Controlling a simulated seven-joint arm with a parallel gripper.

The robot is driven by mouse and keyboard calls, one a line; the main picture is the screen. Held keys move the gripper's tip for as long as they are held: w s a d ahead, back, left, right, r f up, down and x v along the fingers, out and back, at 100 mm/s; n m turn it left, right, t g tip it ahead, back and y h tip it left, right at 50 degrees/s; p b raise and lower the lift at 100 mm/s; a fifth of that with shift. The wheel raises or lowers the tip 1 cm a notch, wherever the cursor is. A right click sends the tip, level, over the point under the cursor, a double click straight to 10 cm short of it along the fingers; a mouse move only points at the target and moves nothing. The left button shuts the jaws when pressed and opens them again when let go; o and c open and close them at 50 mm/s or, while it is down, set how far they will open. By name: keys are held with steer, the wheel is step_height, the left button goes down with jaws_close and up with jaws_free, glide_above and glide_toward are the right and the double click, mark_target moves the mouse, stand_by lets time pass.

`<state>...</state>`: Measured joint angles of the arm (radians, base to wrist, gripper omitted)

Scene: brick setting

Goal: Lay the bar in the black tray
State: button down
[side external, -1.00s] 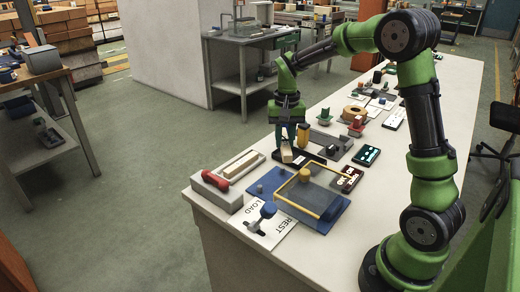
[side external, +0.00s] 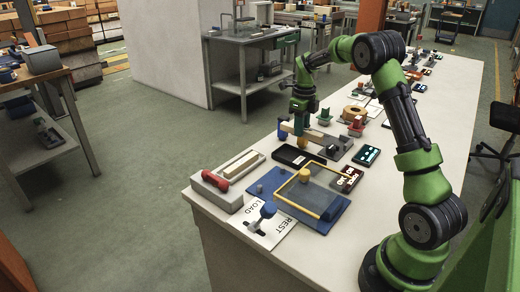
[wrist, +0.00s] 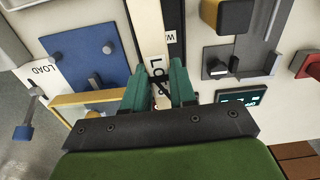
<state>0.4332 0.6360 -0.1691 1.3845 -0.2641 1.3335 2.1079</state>
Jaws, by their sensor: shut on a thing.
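My gripper (side external: 299,130) is shut on the pale bar (side external: 289,126) and holds it up above the bench. In the wrist view the bar (wrist: 147,25) sticks out from between the green fingertips (wrist: 158,80). The dark tray (wrist: 176,48) shows alongside and below the bar, partly hidden by it. The exact height of the bar over the bench cannot be told.
A blue plate with a yellow frame (side external: 333,213) lies in front of the tray. A grey holder with a red handle (side external: 216,181) stands at the left edge. A yellow block (side external: 304,136) and a grey fixture (side external: 338,152) stand close by. Dark displays (side external: 365,155) lie to the right.

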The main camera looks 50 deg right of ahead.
mark_target(298, 161)
steer(key=shift+f, duration=0.35)
step_height(298, 161, down, 9)
steer(key=shift+f, duration=0.15)
steer(key=shift+f, duration=0.2)
steer(key=c, duration=0.9)
jaws_free()
